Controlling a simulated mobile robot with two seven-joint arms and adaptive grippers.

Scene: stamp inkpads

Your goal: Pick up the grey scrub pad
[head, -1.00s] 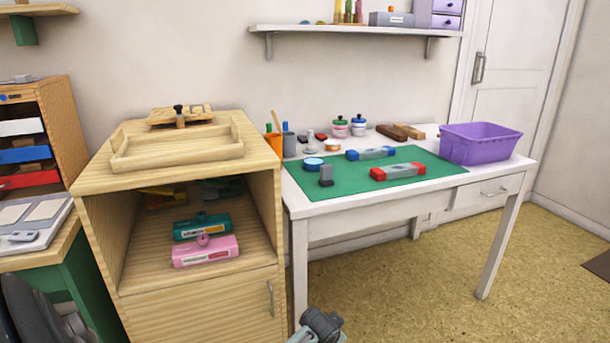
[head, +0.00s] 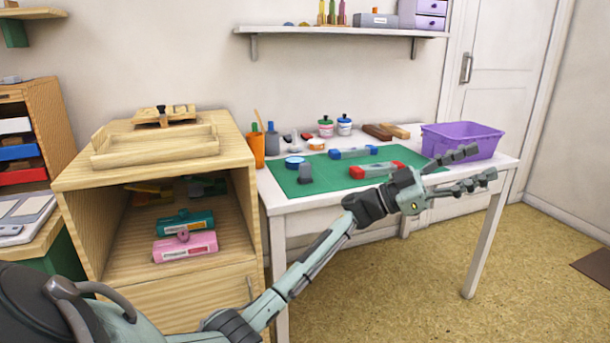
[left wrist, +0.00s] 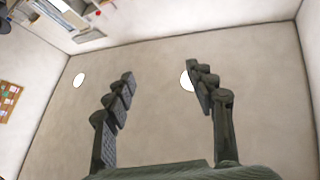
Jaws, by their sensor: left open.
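A small dark grey block (head: 305,172) stands upright on the left part of the green mat (head: 330,183) on the white table; it looks like the scrub pad, but it is too small to be certain. My left gripper (head: 482,165) is open and empty, pointing right in front of the table, well to the right of the grey block. My right gripper is out of view.
A red-ended block (head: 372,170) and a blue-ended block (head: 352,152) lie on the mat. A blue round tin (head: 294,162) is behind the grey block. A purple bin (head: 462,141) stands at the table's right. A wooden cabinet (head: 215,285) stands left.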

